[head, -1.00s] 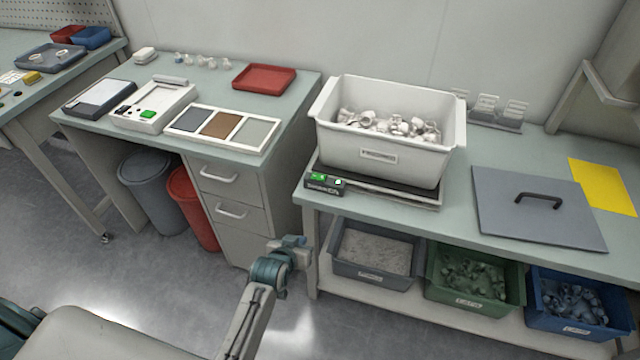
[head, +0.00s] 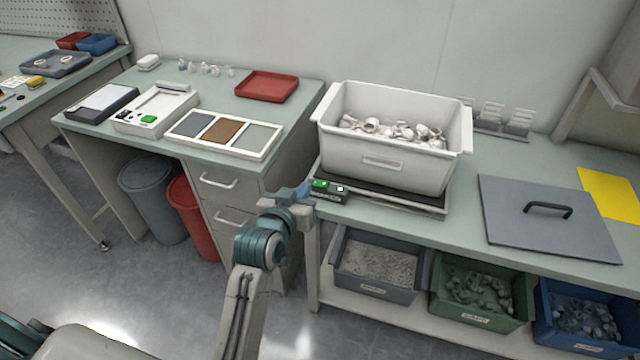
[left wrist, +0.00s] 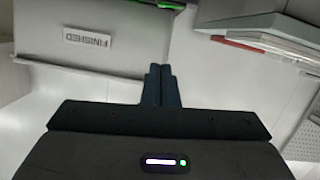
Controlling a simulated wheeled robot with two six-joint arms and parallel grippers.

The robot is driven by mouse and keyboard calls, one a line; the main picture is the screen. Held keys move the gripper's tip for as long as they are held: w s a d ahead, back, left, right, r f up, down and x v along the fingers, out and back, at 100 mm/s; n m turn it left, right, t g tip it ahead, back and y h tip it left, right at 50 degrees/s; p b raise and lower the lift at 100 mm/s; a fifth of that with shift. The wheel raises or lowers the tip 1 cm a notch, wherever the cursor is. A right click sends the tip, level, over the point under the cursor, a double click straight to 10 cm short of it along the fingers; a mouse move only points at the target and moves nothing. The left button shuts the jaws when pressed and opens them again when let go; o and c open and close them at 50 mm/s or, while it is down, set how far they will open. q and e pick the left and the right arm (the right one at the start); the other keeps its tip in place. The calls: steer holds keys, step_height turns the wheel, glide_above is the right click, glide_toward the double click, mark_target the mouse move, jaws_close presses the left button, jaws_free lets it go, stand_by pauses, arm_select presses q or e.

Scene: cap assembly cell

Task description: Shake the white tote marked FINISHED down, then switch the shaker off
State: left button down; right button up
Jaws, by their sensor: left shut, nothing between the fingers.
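The white tote (head: 385,178) stands upright on the shaker (head: 400,201) with white pieces (head: 390,132) inside, below its rim. Its label reads FINISHED in the left wrist view (left wrist: 87,38). The shaker's control box (head: 328,196) at the front left corner has a green button (head: 320,184) and a small pale light. My left gripper (head: 305,190) is shut and empty, just left of the control box and close to the green button. I cannot tell whether it touches. Its closed fingertips also show in the left wrist view (left wrist: 161,70). My right gripper is out of view.
A grey lid with a handle (head: 548,225) and a yellow sheet (head: 612,193) lie right of the shaker. Grey (head: 345,278), green and blue bins sit on the shelf below. A drawer cabinet (head: 232,182) stands left of my gripper.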

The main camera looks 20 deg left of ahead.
arm_select(q)
steer(key=p, duration=0.1)
glide_above(320, 183)
steer(key=s, duration=0.3)
step_height(320, 183, down, 2)
steer(key=f, duration=0.3)
steer(key=shift+w+d+f, duration=0.25)
steer(key=shift+d+f, duration=0.05)
steer(key=shift+f, duration=0.4)
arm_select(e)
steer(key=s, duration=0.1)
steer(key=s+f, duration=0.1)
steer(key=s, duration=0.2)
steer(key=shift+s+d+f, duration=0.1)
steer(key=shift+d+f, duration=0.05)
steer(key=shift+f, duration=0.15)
arm_select(q)
steer(key=shift+p, duration=0.3)
